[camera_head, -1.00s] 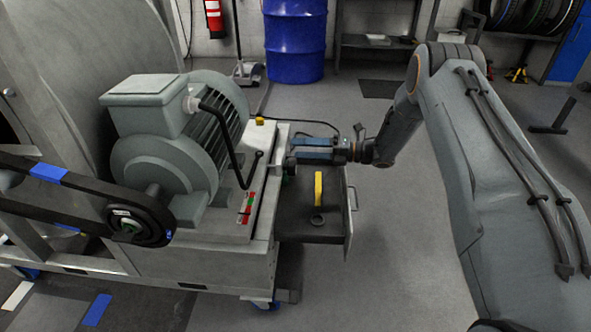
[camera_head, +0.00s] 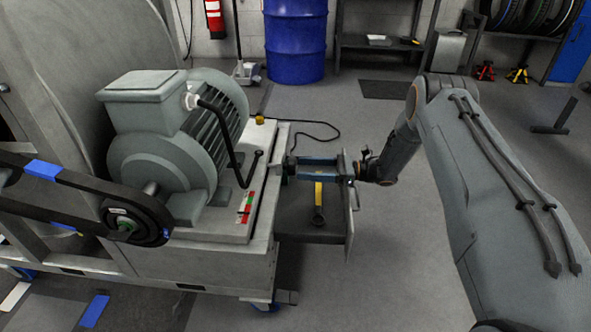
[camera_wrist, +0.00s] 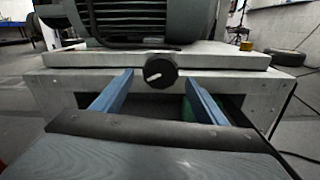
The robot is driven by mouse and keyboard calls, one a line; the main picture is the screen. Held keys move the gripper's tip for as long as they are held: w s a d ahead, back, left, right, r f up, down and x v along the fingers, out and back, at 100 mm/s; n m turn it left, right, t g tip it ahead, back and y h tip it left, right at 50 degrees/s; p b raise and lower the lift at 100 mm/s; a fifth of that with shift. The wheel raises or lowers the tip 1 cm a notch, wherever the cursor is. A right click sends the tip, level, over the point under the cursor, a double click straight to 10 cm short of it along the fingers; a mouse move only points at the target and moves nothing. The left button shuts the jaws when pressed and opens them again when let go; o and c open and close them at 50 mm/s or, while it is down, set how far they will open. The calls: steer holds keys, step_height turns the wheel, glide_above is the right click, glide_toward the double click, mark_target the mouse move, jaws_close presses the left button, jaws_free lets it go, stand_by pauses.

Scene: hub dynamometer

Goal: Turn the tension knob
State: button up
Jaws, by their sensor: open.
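The tension knob (camera_wrist: 160,70) is a round black knob with a white pointer line on the front face of the machine base, just under the top plate. In the wrist view the pointer slants up and to the right. My gripper (camera_wrist: 157,88) is open, with its two blue fingers pointing at the knob, one to each side of it in the picture. I cannot tell whether the fingertips touch it. In the head view my gripper (camera_head: 294,167) is at the right side of the base, over an open drawer. I cannot make out the knob clearly there.
The open drawer (camera_head: 347,215) sticks out below my gripper and holds a yellow-handled tool (camera_head: 319,200). The grey motor (camera_head: 165,140) stands on the base, with a bent black handle (camera_head: 236,160) beside it. A cable lies behind. Floor right of the drawer is clear.

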mark_target(292, 166)
steer(key=shift+w+a+b, duration=0.1)
steer(key=shift+a+b, duration=0.25)
steer(key=shift+a, duration=1.65)
steer(key=c, duration=1)
steer(key=shift+c, duration=0.2)
steer(key=shift+m, duration=0.4)
